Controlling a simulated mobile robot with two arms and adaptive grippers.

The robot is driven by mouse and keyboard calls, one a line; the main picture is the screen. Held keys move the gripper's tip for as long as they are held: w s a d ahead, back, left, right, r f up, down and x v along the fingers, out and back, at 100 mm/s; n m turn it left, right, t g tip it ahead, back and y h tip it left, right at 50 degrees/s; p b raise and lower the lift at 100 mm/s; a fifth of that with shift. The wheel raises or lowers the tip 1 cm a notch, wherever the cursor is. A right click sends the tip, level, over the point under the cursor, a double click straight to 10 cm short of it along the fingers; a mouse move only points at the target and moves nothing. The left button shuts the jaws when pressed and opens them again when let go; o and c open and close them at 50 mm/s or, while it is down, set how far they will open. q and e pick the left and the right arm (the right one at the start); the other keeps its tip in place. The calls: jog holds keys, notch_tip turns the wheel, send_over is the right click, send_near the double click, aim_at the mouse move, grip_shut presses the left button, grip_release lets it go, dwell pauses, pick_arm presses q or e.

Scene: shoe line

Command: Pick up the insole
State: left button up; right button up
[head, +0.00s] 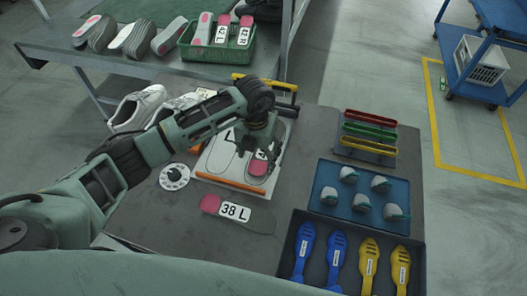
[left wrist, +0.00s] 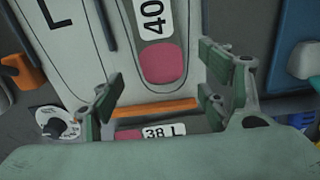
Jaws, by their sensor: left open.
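A grey insole with a pink end and a "38 L" label (head: 238,212) lies flat on the dark table, in front of a white board (head: 213,160). In the left wrist view its label (left wrist: 160,132) shows at the bottom, partly hidden by my gripper body. Another insole with a pink end (head: 259,167) lies on the board; the left wrist view shows its pink patch (left wrist: 162,63) and a label starting "40". My left gripper (head: 252,148) is open and empty above the board, its fingers (left wrist: 160,88) apart on either side of this insole's pink end. My right gripper is not in view.
White shoes (head: 138,107) stand behind the board, a dial (head: 174,176) left of it. At right are coloured bars (head: 368,134), a blue tray (head: 325,180) with several grey pieces and a dark tray (head: 345,226) with blue and yellow tools. A green crate (head: 243,52) holds more insoles.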

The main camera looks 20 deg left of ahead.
aim_at(257, 167)
pick_arm(q)
jog(key=f, duration=0.2)
jog(key=f+p, duration=0.1)
jog(key=shift+s+f, duration=0.25)
jog(key=shift+f, duration=0.35)
jog(key=c, duration=1.1)
jog(key=shift+c, duration=0.2)
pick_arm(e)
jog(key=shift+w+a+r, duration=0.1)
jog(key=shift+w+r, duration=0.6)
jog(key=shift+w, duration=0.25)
pick_arm(q)
jog(key=shift+r, duration=0.1)
